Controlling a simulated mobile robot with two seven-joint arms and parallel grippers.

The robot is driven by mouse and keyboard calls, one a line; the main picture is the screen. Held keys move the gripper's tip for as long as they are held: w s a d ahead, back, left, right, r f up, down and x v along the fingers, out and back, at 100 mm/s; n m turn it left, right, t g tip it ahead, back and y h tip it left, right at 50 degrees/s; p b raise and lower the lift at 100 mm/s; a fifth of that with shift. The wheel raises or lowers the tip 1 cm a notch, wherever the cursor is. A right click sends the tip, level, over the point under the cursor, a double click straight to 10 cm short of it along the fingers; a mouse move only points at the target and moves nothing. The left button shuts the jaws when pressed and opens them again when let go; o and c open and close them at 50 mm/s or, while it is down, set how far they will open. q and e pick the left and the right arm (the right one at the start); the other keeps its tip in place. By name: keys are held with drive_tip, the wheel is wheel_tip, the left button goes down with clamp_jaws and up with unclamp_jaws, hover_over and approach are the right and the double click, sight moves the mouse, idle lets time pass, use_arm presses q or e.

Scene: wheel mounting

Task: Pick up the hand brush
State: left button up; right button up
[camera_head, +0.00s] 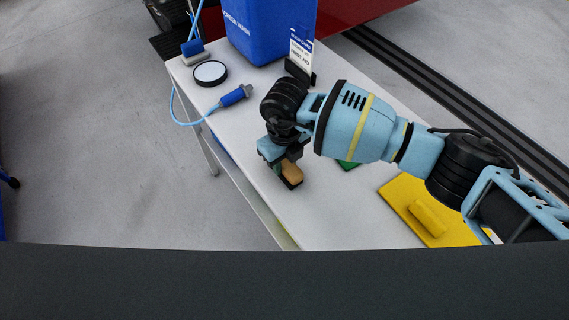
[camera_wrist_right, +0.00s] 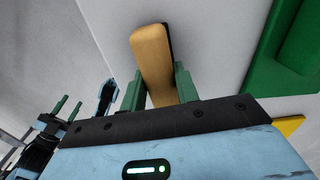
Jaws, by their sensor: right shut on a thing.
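The hand brush (camera_head: 291,172) has a tan wooden body with a dark bristle side, and it is over the white table near its left edge. It also shows in the right wrist view (camera_wrist_right: 151,60). My right gripper (camera_head: 279,161) is shut on it, with a green finger on each side of the wood in the wrist view (camera_wrist_right: 158,88). I cannot tell whether the brush still touches the table. My left gripper (camera_wrist_right: 68,109) shows small at the lower left of the wrist view, its green fingers apart and empty. It is out of the head view.
The white table (camera_head: 335,213) holds a blue bin (camera_head: 262,35), a small sign (camera_head: 300,55), a round black-rimmed disc (camera_head: 210,73) and a blue cabled tool (camera_head: 235,95). A yellow item (camera_head: 400,195) lies at the right, and a green item (camera_head: 347,165) is partly hidden by my arm.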

drive_tip(key=shift+r, duration=0.1)
drive_tip(key=shift+r, duration=0.6)
wheel_tip(320, 180, up, 2)
drive_tip(key=shift+r, duration=0.15)
drive_tip(key=s+a+r, duration=0.1)
drive_tip(key=s+a, duration=0.8)
drive_tip(key=s, duration=0.4)
drive_tip(key=shift+a+r+b, duration=0.15)
drive_tip(key=shift+a+b, duration=0.1)
drive_tip(key=shift+b, duration=0.1)
